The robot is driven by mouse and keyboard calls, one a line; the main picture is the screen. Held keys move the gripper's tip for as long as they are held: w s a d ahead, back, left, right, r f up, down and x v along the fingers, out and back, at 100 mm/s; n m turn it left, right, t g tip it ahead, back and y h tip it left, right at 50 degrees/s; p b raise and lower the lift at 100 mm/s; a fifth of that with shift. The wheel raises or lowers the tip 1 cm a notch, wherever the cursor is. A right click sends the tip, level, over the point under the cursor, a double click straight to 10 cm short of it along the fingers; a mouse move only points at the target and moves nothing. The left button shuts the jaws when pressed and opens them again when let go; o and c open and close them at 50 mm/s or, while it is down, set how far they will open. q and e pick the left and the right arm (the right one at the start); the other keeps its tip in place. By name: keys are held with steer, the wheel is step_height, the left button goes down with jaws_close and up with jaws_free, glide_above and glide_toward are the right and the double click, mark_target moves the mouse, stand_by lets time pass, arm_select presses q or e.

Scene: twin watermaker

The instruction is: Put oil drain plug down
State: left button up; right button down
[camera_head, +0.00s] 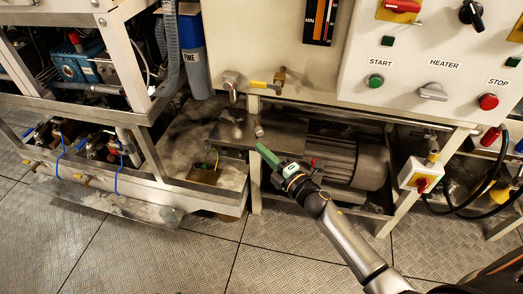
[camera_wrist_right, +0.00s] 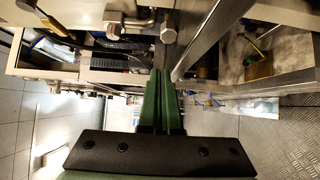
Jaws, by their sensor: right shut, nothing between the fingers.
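My right gripper (camera_head: 266,154) reaches up from the lower right of the head view. Its green fingers are together with nothing between them, and they also show in the wrist view (camera_wrist_right: 164,76). A small metal hexagonal-headed piece (camera_head: 258,130), which may be the oil drain plug, is just beyond the fingertips by the flat metal shelf (camera_head: 236,132). In the wrist view it (camera_wrist_right: 168,28) is above the fingertips, apart from them. I cannot tell whether it lies loose or is fitted. My left gripper is not in view.
A finned grey motor (camera_head: 345,162) lies in the frame right of the gripper. A control panel (camera_head: 440,60) with buttons is above. A metal frame post (camera_head: 255,182) stands close to the fingers. The plate floor (camera_head: 215,250) in front is clear.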

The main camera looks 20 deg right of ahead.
steer(key=v, duration=0.9)
steer(key=shift+d, duration=0.2)
steer(key=shift+s, duration=0.1)
